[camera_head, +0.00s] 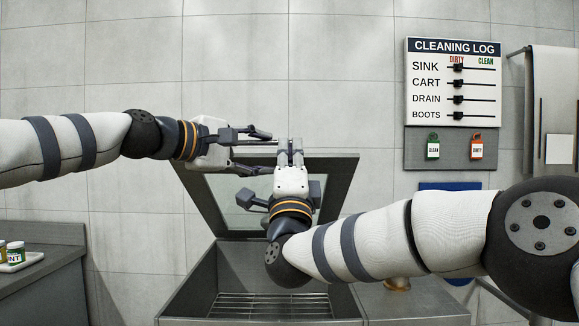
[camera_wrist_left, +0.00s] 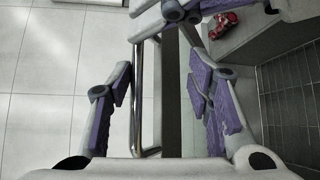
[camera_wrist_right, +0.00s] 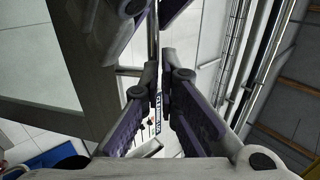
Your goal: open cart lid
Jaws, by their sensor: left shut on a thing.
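The grey cart (camera_head: 190,298) stands in front of me with a wire rack (camera_head: 270,305) inside. Its framed lid (camera_head: 340,190) with a clear window is raised, leaning up at the back of the cart. My left gripper (camera_head: 262,150) is at the lid's upper edge, its fingers either side of the lid's metal handle bar (camera_wrist_left: 138,105) and dark edge. My right gripper (camera_head: 291,152) is at the same edge, just right of the left one. Its fingers (camera_wrist_right: 158,70) are close together near the bar's end. Whether they grip it is unclear.
A cleaning log board (camera_head: 454,85) hangs on the tiled wall at right, above a grey panel with clean and dirty tags (camera_head: 476,147). A grey counter (camera_head: 45,280) with jars (camera_head: 15,253) stands at left. A curtain-like sheet (camera_head: 555,110) hangs far right.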

